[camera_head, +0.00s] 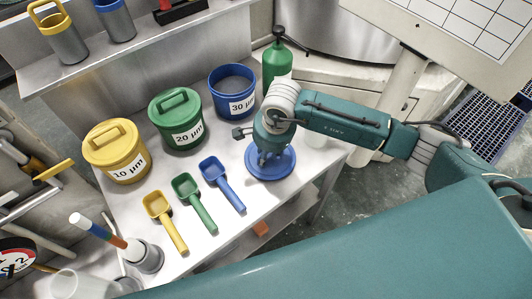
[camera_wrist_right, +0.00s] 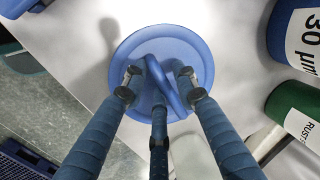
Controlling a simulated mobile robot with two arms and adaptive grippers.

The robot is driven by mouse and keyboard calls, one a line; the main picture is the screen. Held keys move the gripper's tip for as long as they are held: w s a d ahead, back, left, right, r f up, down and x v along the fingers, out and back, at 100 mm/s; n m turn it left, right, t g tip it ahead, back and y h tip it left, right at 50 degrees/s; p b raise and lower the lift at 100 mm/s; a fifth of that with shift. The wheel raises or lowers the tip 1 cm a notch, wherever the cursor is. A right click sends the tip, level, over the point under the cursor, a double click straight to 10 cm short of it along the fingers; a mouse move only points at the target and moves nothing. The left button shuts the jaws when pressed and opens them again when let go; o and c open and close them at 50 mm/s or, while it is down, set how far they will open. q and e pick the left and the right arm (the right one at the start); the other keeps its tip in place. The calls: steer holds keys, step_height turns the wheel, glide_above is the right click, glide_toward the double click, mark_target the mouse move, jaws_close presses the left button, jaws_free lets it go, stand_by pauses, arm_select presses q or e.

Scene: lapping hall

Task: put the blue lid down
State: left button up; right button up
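The blue lid (camera_head: 284,168) is a round disc with a loop handle, at the right end of the metal bench, right of the blue scoop. It looks flat on the bench top. The right wrist view shows the lid (camera_wrist_right: 200,55) with its handle between my fingers. My right gripper (camera_head: 266,157) points down over the lid. In the right wrist view its fingers (camera_wrist_right: 160,85) stand apart around the handle, with gaps showing at the sides. The blue tub (camera_head: 233,86) labelled 30 µm stands open behind the lid. My left gripper is not in view.
The yellow tub (camera_head: 118,158) and green tub (camera_head: 178,125) wear their lids. Yellow (camera_head: 172,228), green (camera_head: 200,210) and blue (camera_head: 227,188) scoops lie in front. A green bottle (camera_head: 277,65) stands behind my right arm. The bench edge is close to the lid's right.

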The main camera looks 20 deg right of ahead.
mark_target(270, 166)
steer(key=shift+r, duration=0.2)
step_height(270, 166, up, 12)
steer(key=s+b, duration=0.2)
steer(key=b, duration=0.1)
steer(key=shift+s+d+f, duration=0.15)
steer(key=shift+d, duration=0.3)
